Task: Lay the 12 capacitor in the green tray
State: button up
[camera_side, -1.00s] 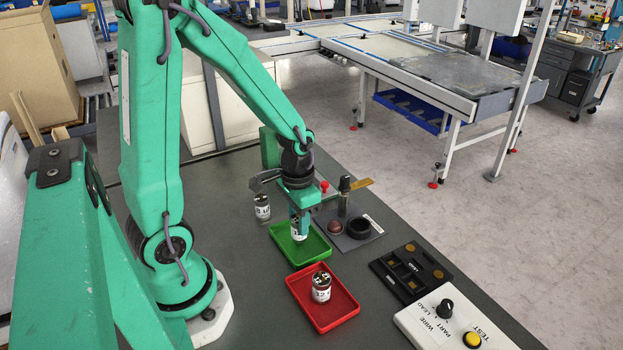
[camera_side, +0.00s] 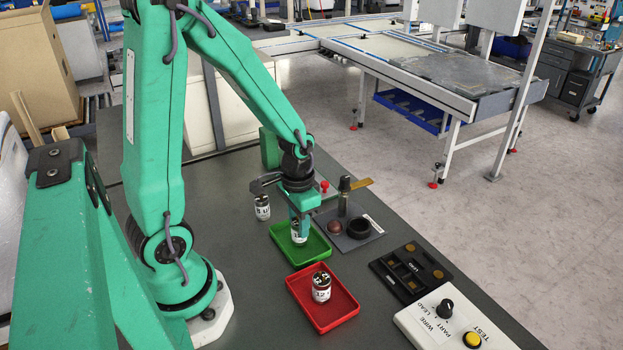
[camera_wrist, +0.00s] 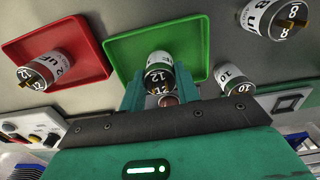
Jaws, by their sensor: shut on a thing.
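My gripper (camera_side: 299,232) is shut on the 12 capacitor (camera_wrist: 158,72), a white-labelled can with a dark end marked 12. In the wrist view the capacitor sits between the fingers, over the green tray (camera_wrist: 198,35). In the side view the capacitor (camera_side: 297,236) is upright, mostly hidden by the fingers, within the outline of the green tray (camera_side: 317,249). I cannot tell whether it touches the tray floor.
The red tray (camera_side: 338,314) holds another capacitor (camera_side: 321,287). A capacitor marked 8 (camera_side: 263,208) and one marked 10 (camera_wrist: 236,82) stand nearby. A grey fixture plate (camera_side: 366,242), black parts block (camera_side: 409,272) and white test box (camera_side: 445,325) lie right of the trays.

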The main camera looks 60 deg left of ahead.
jog(key=shift+f, duration=0.25)
jog(key=o, duration=1.1)
jog(key=shift+r, duration=0.15)
jog(key=shift+r, duration=3.35)
